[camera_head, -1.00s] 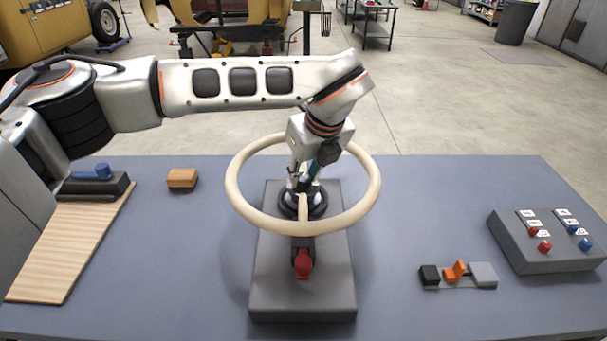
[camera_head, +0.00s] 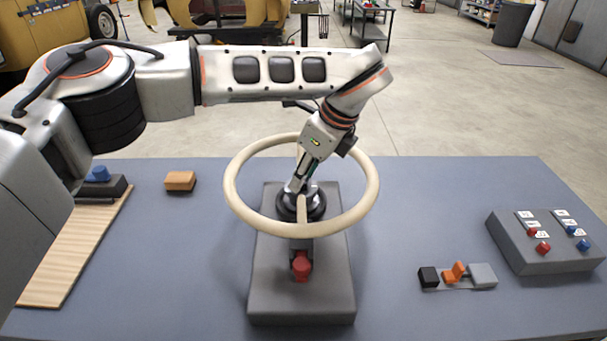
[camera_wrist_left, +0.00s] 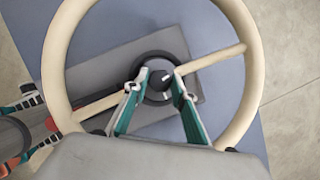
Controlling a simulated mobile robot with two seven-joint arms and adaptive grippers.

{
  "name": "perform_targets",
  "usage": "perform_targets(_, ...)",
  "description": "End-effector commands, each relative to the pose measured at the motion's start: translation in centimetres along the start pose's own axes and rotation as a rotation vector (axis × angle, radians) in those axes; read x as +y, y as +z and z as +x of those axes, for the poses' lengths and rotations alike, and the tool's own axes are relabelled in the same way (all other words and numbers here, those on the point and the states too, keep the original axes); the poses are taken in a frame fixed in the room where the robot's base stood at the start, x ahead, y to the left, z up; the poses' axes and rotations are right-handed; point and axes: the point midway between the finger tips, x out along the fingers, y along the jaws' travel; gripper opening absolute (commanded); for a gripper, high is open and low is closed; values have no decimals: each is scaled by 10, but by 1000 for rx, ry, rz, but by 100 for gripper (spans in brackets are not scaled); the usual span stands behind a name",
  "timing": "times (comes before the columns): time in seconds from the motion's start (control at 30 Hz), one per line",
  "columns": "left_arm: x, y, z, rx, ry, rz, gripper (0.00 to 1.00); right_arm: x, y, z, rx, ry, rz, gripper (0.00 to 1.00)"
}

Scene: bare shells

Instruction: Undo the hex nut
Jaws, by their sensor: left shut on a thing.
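A cream handwheel (camera_head: 232,205) lies level above a dark grey block (camera_head: 300,306) on the bench. It also shows in the left wrist view (camera_wrist_left: 238,120). My left gripper (camera_head: 299,188) reaches down through the ring to the black hub (camera_head: 318,208). In the left wrist view its teal fingers (camera_wrist_left: 158,80) are shut on the dark piece at the hub's centre, where the hex nut (camera_wrist_left: 157,84) sits; its faces are hard to make out. The fingers hide much of it in the head view. My right gripper (camera_wrist_left: 44,118) shows only in the left wrist view, fingers apart, near the block's near end.
A red knob (camera_head: 301,267) is on the block's near side. A control box (camera_head: 545,240) and a small orange switch (camera_head: 456,271) stand at the right. A wooden board (camera_head: 75,250) and an orange-brown block (camera_head: 180,181) lie at the left. The bench between is clear.

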Motion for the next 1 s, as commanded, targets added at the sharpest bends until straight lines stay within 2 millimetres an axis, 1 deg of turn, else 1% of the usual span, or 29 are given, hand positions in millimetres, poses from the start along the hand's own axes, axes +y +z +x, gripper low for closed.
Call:
perform_targets(0.3,0,0,0,1,1,-1,4,0,-1,0,1,0,0,40)
perform_targets(0.33,0,0,0,1,1,-1,31,0,-1,0,1,0,0,40)
perform_targets(0.37,0,0,0,1,1,-1,39,0,-1,0,1,0,0,40)
perform_targets(0.4,0,0,0,1,1,-1,42,0,-1,0,1,0,0,40)
perform_targets(0.77,0,0,-3,1,0,0,42,2,0,0,0,1,-4,40)
perform_targets(0.87,0,0,-12,0,-1,-1,42,1,0,0,0,1,-3,40)
perform_targets(1.0,-1,1,-35,-1,-3,-1,42,1,0,0,1,1,-2,40)
